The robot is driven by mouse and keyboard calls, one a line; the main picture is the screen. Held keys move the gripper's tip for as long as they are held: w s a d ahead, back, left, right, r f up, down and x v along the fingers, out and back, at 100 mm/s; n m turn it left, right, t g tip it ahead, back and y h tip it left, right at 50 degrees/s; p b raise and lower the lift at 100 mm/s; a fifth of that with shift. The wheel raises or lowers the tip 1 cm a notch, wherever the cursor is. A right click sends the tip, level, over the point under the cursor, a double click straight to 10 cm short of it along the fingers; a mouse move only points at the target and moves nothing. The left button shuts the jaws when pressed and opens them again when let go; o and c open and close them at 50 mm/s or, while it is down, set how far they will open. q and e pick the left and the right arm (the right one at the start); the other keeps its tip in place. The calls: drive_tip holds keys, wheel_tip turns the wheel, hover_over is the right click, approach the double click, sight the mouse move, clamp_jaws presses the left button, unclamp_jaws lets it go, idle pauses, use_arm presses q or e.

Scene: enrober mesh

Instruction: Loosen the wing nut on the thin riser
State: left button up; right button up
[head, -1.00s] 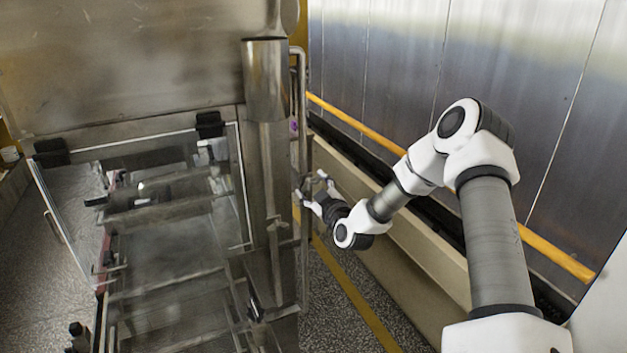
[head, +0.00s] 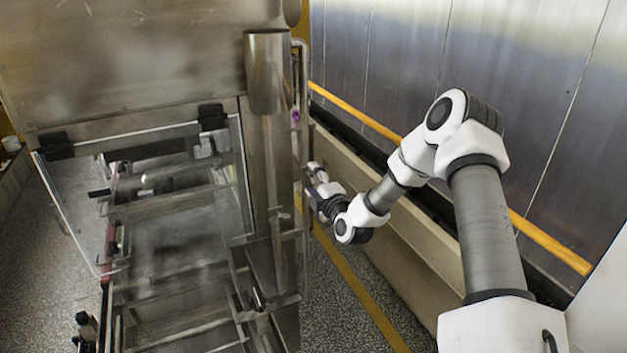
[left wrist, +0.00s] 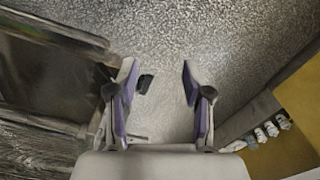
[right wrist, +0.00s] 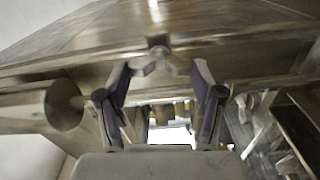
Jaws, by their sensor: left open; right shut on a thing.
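The thin riser (head: 304,130) is a slim vertical pipe beside the thick steel column, at the machine's right edge in the head view. My right gripper (head: 312,180) is at this riser, reaching in from the right. In the right wrist view the wing nut (right wrist: 158,60) shows as a small metal piece with two spread wings. The right fingertips (right wrist: 160,76) are shut on it, one at each wing. In the head view the gripper hides the wing nut. My left gripper (left wrist: 159,76) is open and empty above the speckled floor in the left wrist view.
The thick steel column (head: 268,75) stands close left of the riser. A clear-panelled frame (head: 70,210) is left of it. A beige ledge (head: 400,225) and a yellow rail (head: 535,240) run along the wall on the right. Speckled floor (head: 335,300) lies between.

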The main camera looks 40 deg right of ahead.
drive_tip(key=shift+d+r+n, duration=0.1)
drive_tip(key=shift+r+n, duration=0.05)
drive_tip(key=shift+n, duration=0.45)
drive_tip(key=shift+w, duration=0.1)
drive_tip(key=o, duration=1)
drive_tip(key=shift+o, duration=0.7)
drive_tip(key=shift+d+f, duration=0.1)
drive_tip(key=shift+f, duration=0.1)
drive_tip(key=v, duration=1.2)
